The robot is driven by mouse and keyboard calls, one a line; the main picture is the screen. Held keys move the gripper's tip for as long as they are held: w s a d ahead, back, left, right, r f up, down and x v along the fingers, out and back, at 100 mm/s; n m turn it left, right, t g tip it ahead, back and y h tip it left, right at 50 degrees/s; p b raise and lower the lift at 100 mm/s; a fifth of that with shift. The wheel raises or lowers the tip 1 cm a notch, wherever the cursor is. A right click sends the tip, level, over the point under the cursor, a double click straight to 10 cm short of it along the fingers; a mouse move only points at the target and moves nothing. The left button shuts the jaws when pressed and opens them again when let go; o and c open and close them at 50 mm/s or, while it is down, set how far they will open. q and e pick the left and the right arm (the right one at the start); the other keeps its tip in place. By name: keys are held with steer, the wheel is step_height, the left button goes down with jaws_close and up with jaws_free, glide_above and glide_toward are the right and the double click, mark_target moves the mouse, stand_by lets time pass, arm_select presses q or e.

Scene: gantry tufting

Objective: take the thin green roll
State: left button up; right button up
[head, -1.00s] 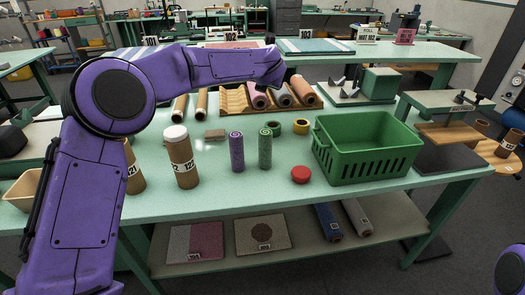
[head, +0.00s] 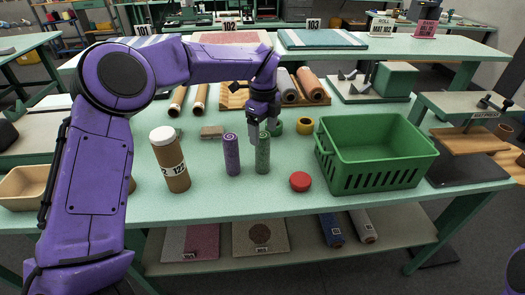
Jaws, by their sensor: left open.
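The thin green roll (head: 263,158) stands upright on the mint table, right of the thin purple roll (head: 232,155). My left gripper (head: 262,133) points down at the top of the green roll, with its fingers open around or just behind its upper end; I cannot tell whether they touch it. The left arm reaches in from the left above the table. My right gripper is out of view.
A brown tube (head: 171,165) with a white cap stands left. Green and yellow tape rings (head: 304,125) lie behind.

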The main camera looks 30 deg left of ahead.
mark_target(263, 135)
arm_select(q)
steer(key=f, duration=0.1)
steer(key=w+f+p, duration=0.1)
steer(key=f, duration=0.1)
steer(key=f+p, duration=0.1)
steer(key=shift+w+a+f, duration=0.15)
steer(key=shift+a+f, duration=0.1)
steer(key=shift+f, duration=0.55)
steer(key=shift+r, duration=0.1)
steer(key=shift+c, duration=1.2)
steer(key=c, duration=0.8)
steer(key=shift+c, duration=0.2)
